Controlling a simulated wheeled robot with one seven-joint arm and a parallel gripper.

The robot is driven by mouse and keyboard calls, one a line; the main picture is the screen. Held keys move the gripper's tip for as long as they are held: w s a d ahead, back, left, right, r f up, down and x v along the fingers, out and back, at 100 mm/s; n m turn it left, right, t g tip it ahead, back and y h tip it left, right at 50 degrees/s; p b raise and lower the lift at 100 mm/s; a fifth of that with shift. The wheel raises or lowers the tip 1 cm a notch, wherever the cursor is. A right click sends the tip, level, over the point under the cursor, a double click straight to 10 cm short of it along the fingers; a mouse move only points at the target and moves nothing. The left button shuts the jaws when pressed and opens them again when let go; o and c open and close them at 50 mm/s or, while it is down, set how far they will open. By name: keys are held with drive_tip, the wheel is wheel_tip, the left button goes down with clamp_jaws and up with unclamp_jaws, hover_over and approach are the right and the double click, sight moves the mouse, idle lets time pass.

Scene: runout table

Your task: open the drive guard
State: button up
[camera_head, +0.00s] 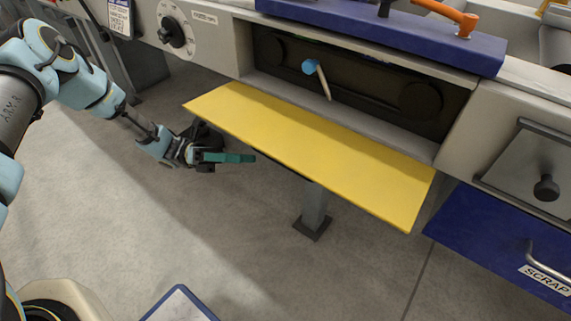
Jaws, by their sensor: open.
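The drive guard (318,153) is a flat yellow panel. It stands out from the front of the machine, swung down at the lower edge of a dark recess (345,78), so the recess is uncovered. Dark round wheels and a lever with a blue end (310,67) show inside it. My gripper (245,158) is open and empty, below and in front of the guard's left part. Its teal fingers point right and overlap in this view. I cannot tell whether they touch the guard's underside.
A dial (174,31) is on the machine front at left. A blue drawer marked SCRAP (470,237) is at lower right, below a grey panel with a black knob (546,188). A grey leg (314,207) stands under the guard. The floor in front is mostly clear.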

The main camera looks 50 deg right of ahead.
sight(280, 162)
drive_tip(key=x, duration=1)
drive_tip(key=shift+s+r, duration=0.2)
drive_tip(key=shift+s, duration=0.15)
clamp_jaws()
drive_tip(key=shift+p, duration=0.3)
idle(0.7)
